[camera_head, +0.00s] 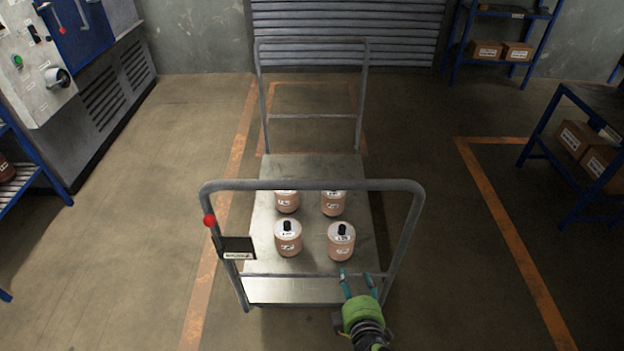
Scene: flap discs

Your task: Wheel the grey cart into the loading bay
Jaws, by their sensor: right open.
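The grey cart (258,225) stands ahead of me with its flat deck between a near handle frame (310,185) and a far one (312,41). Several copper-coloured canisters (341,241) with white labels stand upright on the deck; the near bar partly covers the back ones. My right gripper (358,283) is open and empty at the lower right of the near frame, overlapping its low crossbar in the picture; I cannot tell if they touch. My left gripper is not in view. An orange floor outline (300,84) lies beyond the cart, before the shutter, possibly the loading bay.
A ribbed shutter (345,25) closes the back wall. Orange floor lines run left (213,255) and right (515,245) of the cart. Floor beside the cart is clear.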

